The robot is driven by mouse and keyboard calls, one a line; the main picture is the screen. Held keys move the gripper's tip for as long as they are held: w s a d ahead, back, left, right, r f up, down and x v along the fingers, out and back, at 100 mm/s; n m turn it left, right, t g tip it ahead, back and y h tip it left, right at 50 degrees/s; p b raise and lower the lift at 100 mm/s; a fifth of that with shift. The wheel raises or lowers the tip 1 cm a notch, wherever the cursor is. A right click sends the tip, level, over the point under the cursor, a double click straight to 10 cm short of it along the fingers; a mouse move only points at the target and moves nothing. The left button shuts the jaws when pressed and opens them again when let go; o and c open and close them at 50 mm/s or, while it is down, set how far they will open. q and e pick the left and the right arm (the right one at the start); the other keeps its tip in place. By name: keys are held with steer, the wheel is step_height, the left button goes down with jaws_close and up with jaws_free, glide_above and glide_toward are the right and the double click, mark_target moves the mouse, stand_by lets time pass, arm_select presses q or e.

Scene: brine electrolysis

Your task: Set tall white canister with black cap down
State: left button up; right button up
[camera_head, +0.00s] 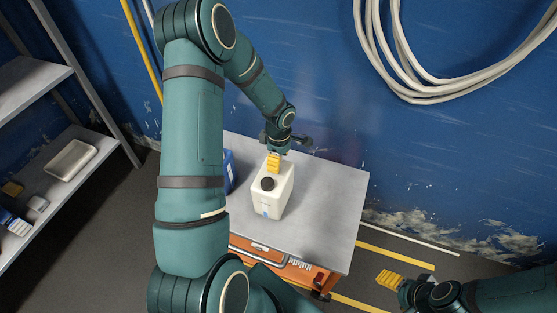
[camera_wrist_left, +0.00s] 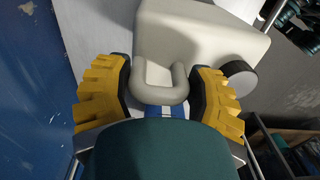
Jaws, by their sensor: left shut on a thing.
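The tall white canister (camera_head: 272,205) with its black cap (camera_head: 268,184) is upright over the grey tabletop (camera_head: 330,205). Its base looks to be at the surface, but I cannot tell whether a small gap remains. My left gripper (camera_head: 274,161) is at the canister's far upper end. In the left wrist view, its yellow fingers (camera_wrist_left: 160,95) are on both sides of the canister's loop handle (camera_wrist_left: 160,92), shut on it. The white body (camera_wrist_left: 200,35) and cap (camera_wrist_left: 238,80) show beyond. My right gripper (camera_head: 389,280) is off the table's right front; its opening is unclear.
A blue container (camera_head: 229,172) stands left of the canister, partly behind my left arm. The tabletop right of the canister is clear. A shelf rack on the left holds a white tray (camera_head: 72,160). An orange drawer front (camera_head: 297,274) is below the tabletop. Cables (camera_head: 405,75) hang on the blue wall.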

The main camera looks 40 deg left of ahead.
arm_select(q)
steer(key=o, duration=1.4)
step_height(320, 180, up, 12)
steer(key=p, duration=0.2)
steer(key=shift+p, duration=0.3)
steer(key=s+d+f+m+t+h, duration=0.1)
steer(key=s+d+f+m+h, duration=0.1)
steer(key=d+f+m, duration=0.5)
steer(key=s+d+f+m+h, duration=0.1)
steer(key=s+d+f+m, duration=0.2)
steer(key=d, duration=0.7)
steer(key=shift+s+d+f+m+t+h, duration=0.15)
steer(key=shift+s+d+f+m, duration=0.6)
steer(key=shift+s+d+m, duration=0.7)
steer(key=shift+s+d+f+m+t+h, duration=0.1)
steer(key=shift+s+d+f+m, duration=0.8)
steer(key=shift+d+m, duration=0.95)
steer(key=shift+s+d+f+m+t+h, duration=0.15)
steer(key=shift+s+d+f+m, duration=0.45)
steer(key=shift+s+d+m, duration=0.9)
steer(key=shift+w+d, duration=0.1)
steer(key=shift+w, duration=0.1)
